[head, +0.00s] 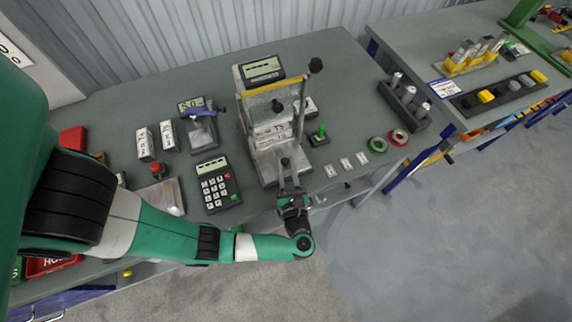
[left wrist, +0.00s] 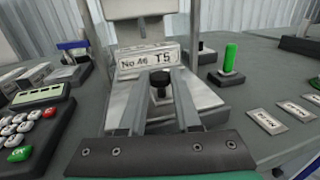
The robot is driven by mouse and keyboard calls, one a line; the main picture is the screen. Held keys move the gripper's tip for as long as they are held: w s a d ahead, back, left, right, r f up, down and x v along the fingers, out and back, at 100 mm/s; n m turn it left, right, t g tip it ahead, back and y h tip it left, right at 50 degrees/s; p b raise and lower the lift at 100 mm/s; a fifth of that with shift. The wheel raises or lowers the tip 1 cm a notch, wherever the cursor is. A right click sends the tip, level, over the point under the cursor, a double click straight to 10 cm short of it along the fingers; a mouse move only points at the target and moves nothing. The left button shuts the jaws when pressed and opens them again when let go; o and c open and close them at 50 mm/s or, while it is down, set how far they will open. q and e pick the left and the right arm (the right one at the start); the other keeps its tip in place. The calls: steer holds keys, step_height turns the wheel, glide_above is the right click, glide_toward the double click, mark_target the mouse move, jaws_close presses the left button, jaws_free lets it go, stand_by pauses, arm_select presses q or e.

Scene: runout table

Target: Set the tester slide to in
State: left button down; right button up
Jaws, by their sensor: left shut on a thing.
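The tester (head: 262,128) stands in the middle of the table, with a display on top, a clear guard and a lever with a black knob. Its slide (left wrist: 205,97) is a pale metal plate low at the front, with a black knob (left wrist: 160,84) on it. A block marked "No 46 T5" (left wrist: 146,62) sits behind the knob. My left gripper (head: 286,166) reaches in from the table's front edge. Its two fingers (left wrist: 161,98) are closed on the black knob. How far the slide is in is hard to tell. My right gripper is not in view.
A keypad (head: 216,185) stands left of the tester, with white blocks (head: 145,143) beyond it. A dark rack (head: 404,103) stands farther right.

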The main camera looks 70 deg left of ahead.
mark_target(278, 147)
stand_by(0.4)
arm_select(q)
steer(key=a+b, duration=0.1)
steer(key=a, duration=0.2)
steer(key=shift+s+a, duration=0.15)
steer(key=shift+s, duration=0.05)
steer(key=c, duration=0.6)
jaws_free()
steer(key=shift+a, duration=0.15)
